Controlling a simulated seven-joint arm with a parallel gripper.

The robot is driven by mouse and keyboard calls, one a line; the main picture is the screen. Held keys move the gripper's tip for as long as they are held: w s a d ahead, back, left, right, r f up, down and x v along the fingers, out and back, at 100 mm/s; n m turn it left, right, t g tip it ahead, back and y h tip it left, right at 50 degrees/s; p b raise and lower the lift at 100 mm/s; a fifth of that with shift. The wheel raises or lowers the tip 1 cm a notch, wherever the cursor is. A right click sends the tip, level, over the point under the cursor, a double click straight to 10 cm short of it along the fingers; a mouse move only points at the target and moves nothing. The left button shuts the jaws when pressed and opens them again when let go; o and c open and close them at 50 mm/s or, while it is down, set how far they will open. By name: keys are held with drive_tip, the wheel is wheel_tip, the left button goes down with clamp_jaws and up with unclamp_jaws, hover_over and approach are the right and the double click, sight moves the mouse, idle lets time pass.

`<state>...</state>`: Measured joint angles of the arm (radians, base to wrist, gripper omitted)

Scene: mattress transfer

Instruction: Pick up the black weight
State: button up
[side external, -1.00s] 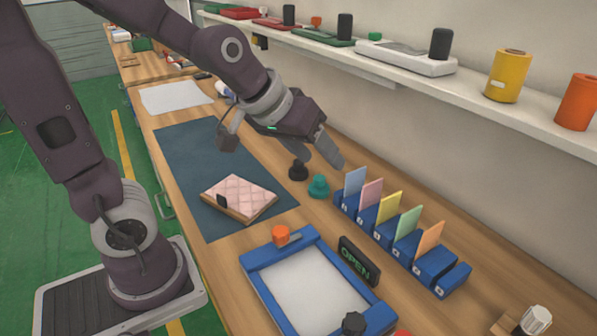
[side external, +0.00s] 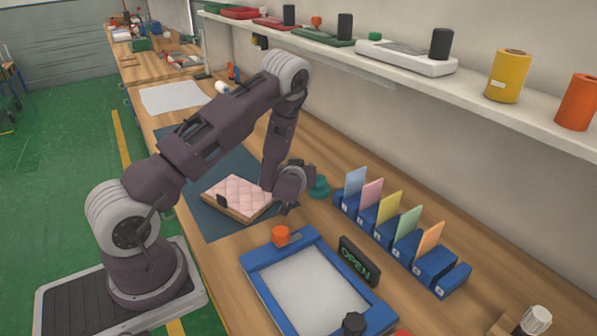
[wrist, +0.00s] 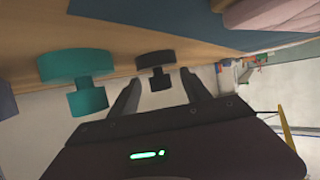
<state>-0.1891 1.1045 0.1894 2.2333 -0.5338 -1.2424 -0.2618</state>
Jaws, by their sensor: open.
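The black weight (wrist: 156,60) shows in the wrist view as a dark disc with a narrower knob. My gripper (wrist: 161,80) is open, with one finger on each side of the knob; I cannot tell whether either finger touches it. In the side view my gripper (side external: 291,185) is low over the bench, just left of the teal weight (side external: 319,187), and my arm hides the black weight. The teal weight also shows in the wrist view (wrist: 82,68), left of the black one and outside the fingers.
A pink quilted mattress (side external: 236,192) lies on the dark mat (side external: 205,222) beside my gripper. A blue row of slots with coloured cards (side external: 402,240) stands to the right. A blue-framed tray (side external: 262,295) and an OPEN sign (side external: 359,262) are in front. A shelf (side external: 540,118) runs along the wall.

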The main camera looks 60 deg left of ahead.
drive_tip(key=shift+w+a+f, duration=0.2)
drive_tip(key=shift+w+a, duration=0.15)
drive_tip(key=shift+a, duration=0.05)
clamp_jaws()
drive_tip(key=shift+r, duration=0.1)
idle(1.0)
